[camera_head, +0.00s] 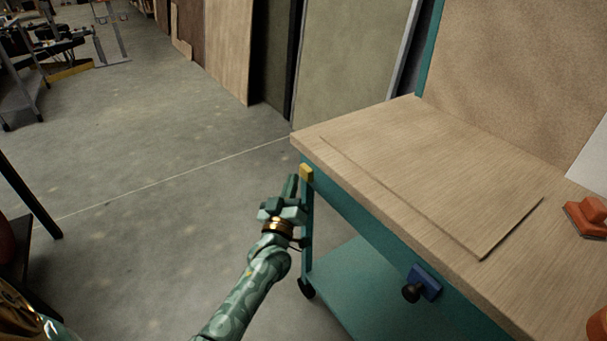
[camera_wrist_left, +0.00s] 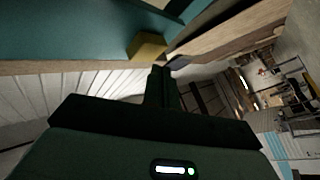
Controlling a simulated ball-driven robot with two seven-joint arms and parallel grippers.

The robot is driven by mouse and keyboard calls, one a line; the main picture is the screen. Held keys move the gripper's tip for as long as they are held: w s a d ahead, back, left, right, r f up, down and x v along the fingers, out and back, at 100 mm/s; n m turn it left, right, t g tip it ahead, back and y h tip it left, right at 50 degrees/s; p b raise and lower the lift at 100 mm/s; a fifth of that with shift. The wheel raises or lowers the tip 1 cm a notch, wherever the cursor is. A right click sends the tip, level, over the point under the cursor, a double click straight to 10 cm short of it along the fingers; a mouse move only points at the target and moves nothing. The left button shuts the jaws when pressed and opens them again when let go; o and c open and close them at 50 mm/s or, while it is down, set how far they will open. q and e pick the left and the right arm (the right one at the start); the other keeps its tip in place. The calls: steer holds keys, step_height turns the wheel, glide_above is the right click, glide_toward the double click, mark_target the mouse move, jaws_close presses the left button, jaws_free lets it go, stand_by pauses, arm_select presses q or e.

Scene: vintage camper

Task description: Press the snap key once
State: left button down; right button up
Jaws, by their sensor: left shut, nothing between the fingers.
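A small yellow block (camera_head: 306,173) sits under the corner of the wooden bench top, on the teal frame; it also shows in the left wrist view (camera_wrist_left: 147,46). A blue block with a black knob (camera_head: 424,282) is on the bench's front side. No label shows which of these, if either, is the snap key. My left gripper (camera_head: 291,186) is shut and empty, just left of the yellow block. In the left wrist view its fingertips (camera_wrist_left: 161,72) are close below the block; whether they touch it I cannot tell. My right gripper is not in view.
The wooden bench top (camera_head: 385,135) carries a thin flat board (camera_head: 450,200) and an orange-red object (camera_head: 588,216) at right. A teal lower shelf (camera_head: 365,290) lies below. Grey floor (camera_head: 170,200) left of the bench is open. A dark rack stands at the far left.

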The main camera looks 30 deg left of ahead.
arm_select(q)
steer(key=shift+w+d, duration=0.2)
steer(key=shift+w, duration=0.2)
steer(key=shift+w+d, duration=0.2)
steer(key=shift+w, duration=0.3)
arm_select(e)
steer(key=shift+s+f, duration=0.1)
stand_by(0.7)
arm_select(q)
steer(key=shift+s, duration=0.1)
steer(key=shift+s+a+p, duration=0.35)
steer(key=shift+s+p, duration=0.05)
steer(key=shift+s, duration=0.35)
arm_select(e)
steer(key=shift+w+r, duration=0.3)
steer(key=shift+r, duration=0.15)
